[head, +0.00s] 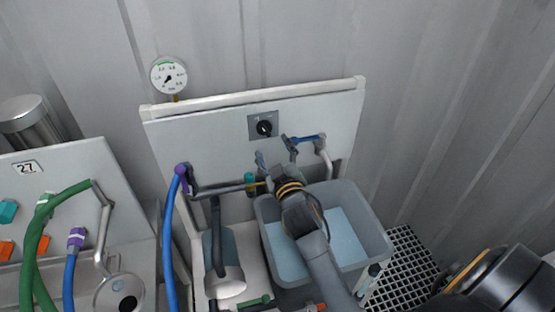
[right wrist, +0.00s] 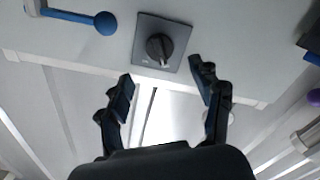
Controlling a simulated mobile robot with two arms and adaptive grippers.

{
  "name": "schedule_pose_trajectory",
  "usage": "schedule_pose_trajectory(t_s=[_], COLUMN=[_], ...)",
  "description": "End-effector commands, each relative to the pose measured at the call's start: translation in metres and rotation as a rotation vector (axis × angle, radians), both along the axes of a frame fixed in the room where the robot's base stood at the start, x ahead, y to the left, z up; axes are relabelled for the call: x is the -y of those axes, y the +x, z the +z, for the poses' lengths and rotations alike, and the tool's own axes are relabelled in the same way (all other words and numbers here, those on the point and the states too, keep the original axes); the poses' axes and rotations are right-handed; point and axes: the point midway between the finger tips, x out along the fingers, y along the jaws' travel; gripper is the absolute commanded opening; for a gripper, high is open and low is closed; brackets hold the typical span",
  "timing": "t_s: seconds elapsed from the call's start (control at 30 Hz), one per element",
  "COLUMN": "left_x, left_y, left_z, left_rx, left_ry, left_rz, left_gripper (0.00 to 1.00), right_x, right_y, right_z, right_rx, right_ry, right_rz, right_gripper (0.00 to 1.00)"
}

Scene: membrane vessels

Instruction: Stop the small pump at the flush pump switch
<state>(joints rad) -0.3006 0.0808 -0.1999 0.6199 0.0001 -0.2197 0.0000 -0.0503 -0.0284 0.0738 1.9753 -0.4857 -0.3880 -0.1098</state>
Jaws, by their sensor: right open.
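The flush pump switch is a dark grey square plate (head: 254,120) with a black round knob (head: 264,128) on the pale upright panel. The knob (right wrist: 159,48) shows large in the right wrist view, with small unreadable marks at the plate's edge. My right gripper (head: 275,152) is open and empty just below the switch. In the right wrist view its two fingers (right wrist: 163,78) are spread apart, with the knob a little beyond the tips and roughly between them. The fingers look clear of the knob. My left gripper is not in view.
A blue-handled valve (head: 307,138) sits right of the switch, close to the right gripper. A grey pipe with a purple fitting (head: 181,170) and blue hose runs left. A grey tub (head: 378,235) stands below my right arm. A pressure gauge (head: 168,75) rises above the panel.

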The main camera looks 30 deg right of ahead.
Motion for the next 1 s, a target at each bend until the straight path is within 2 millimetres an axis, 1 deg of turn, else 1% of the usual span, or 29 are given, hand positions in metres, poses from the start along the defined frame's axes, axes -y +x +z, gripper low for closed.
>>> schedule_pose_trajectory(t_s=[0.03,0.1,0.2,0.3,1.0], left_x=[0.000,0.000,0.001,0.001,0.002], left_y=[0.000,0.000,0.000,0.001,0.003], left_z=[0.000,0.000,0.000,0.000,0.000], left_rx=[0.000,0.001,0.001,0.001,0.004], left_ry=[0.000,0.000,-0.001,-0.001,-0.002], left_rz=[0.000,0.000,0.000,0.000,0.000], left_gripper=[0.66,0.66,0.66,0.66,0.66], right_x=[-0.003,-0.006,-0.008,-0.010,-0.010], right_y=[-0.011,-0.022,-0.033,-0.040,-0.042], right_z=[-0.001,-0.001,0.000,0.000,0.001], right_rx=[-0.002,-0.002,-0.001,0.000,0.001], right_ry=[0.002,0.002,0.000,-0.001,-0.001], right_rz=[0.000,0.000,-0.001,-0.001,0.000], right_gripper=[0.65,0.65,0.65,0.65,0.65])
